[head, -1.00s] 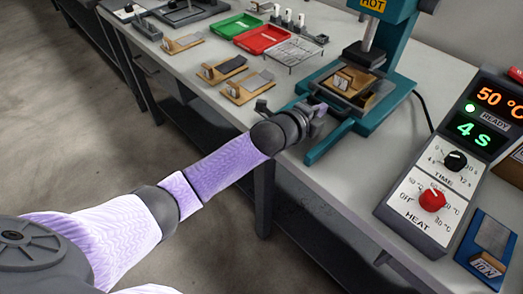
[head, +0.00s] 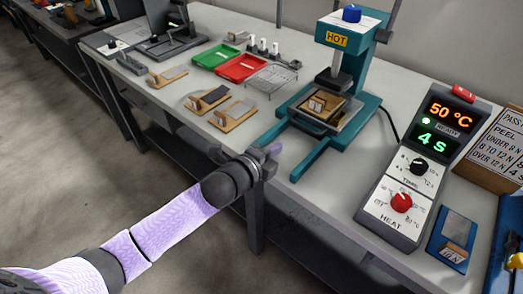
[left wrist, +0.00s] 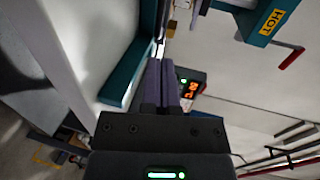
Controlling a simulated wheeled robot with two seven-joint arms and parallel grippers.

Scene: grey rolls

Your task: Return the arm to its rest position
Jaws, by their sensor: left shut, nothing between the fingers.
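My left arm comes in from the lower left in the head view, and my left gripper (head: 272,154) is at the front edge of the table, left of the teal press's base. Its fingers are shut with nothing between them. In the left wrist view the closed purple-grey fingers (left wrist: 161,82) point toward the wall and the control box. My right gripper is not in view.
The teal hot press (head: 352,42) stands on the white table (head: 220,150) with a wooden piece on its bed. A control box (head: 415,175) reads 50 °C and 4 s. Green (head: 216,56) and red (head: 243,68) trays and several wooden sample boards lie further left.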

